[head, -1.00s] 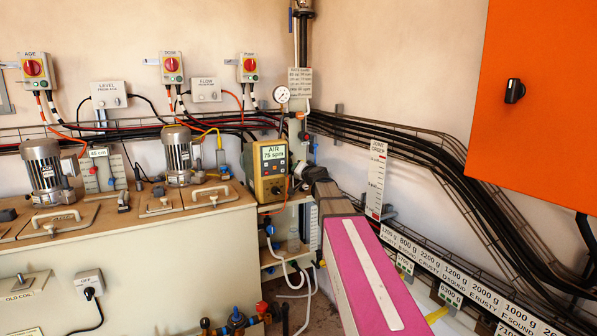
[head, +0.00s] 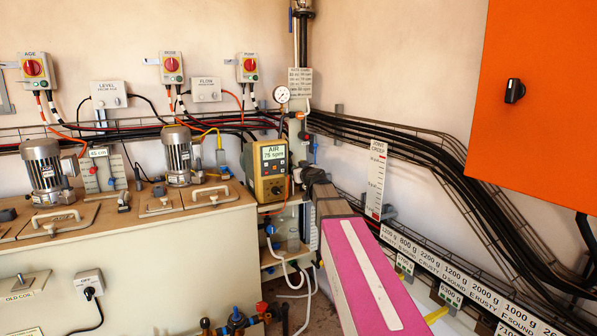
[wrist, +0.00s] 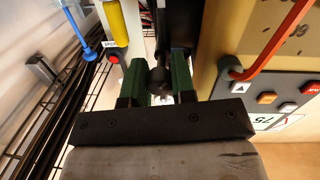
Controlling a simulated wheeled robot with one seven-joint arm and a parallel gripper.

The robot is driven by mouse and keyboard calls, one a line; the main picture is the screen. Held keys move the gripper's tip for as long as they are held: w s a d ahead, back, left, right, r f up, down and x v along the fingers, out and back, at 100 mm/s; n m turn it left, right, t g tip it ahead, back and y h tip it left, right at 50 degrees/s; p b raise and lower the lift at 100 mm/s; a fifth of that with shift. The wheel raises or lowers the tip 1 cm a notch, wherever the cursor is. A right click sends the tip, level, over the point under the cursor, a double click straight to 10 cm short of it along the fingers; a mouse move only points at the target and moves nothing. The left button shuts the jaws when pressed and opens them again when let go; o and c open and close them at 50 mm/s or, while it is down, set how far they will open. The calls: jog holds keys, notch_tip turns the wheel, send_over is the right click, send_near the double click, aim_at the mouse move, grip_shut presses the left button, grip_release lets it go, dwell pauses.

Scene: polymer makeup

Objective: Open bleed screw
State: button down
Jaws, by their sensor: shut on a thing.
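My gripper (wrist: 158,72) shows in the wrist view as two green fingers on a black mount. The fingers are shut on a small dark round knob (wrist: 159,82), which looks like the bleed screw. The knob sits between them, below a dark vertical part. The yellow dosing pump (wrist: 222,72) is close on the right in the wrist view. In the head view the pump (head: 270,188) has a lit display and stands left of my gripper (head: 312,174). There the knob is hidden or too small to tell, and my pink arm comes up from the lower right.
A pressure gauge (head: 281,94) is on the pipework above the pump. An orange hose (wrist: 275,42) and a yellow cylinder (wrist: 124,22) are near the fingers. A wire cable tray (wrist: 62,105) runs along the left. A tank (head: 120,260) with motors stands left of the pump.

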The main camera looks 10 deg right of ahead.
jog(key=shift+s+f+n, duration=0.1)
jog(key=shift+n, duration=0.5)
jog(key=c, duration=1.2)
grip_release()
jog(key=shift+s, duration=0.1)
jog(key=v, duration=1)
jog(key=shift+s, duration=0.25)
